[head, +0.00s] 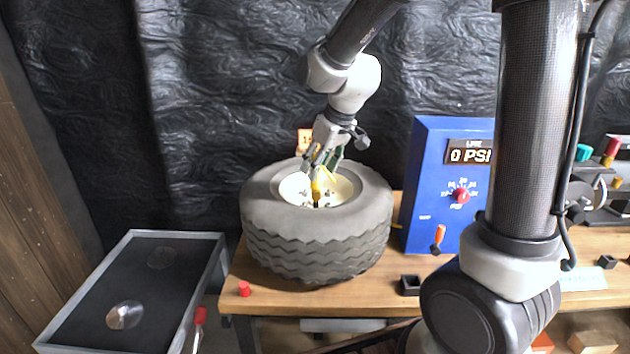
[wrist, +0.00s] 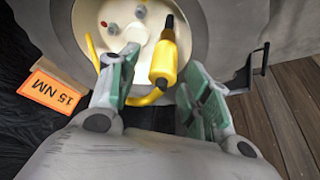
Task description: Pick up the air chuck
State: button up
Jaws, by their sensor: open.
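The air chuck (head: 316,188) is a yellow cylinder with a black tip. It shows over the cream hub of the tyre (head: 315,235), which lies flat on the bench. In the wrist view the chuck (wrist: 163,64) lies ahead of and between my fingertips, with its yellow hose (wrist: 146,99) curving below it toward the left finger. My gripper (head: 325,158) reaches down over the hub from behind. In the wrist view my gripper (wrist: 163,82) is open, with green pads on both sides. I cannot tell whether the chuck touches a finger or the hub.
A blue inflator box (head: 430,180) reading 0 PSI stands right of the tyre. A red cap (head: 244,289) and a black square holder (head: 410,284) sit near the bench's front edge. An orange "15 NM" sign (wrist: 56,90) is close behind the tyre. A tray cart (head: 60,318) stands left.

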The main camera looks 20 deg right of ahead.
aim_at(316, 184)
jog(key=x, duration=0.6)
jog(key=shift+a+f, duration=0.2)
grip_shut()
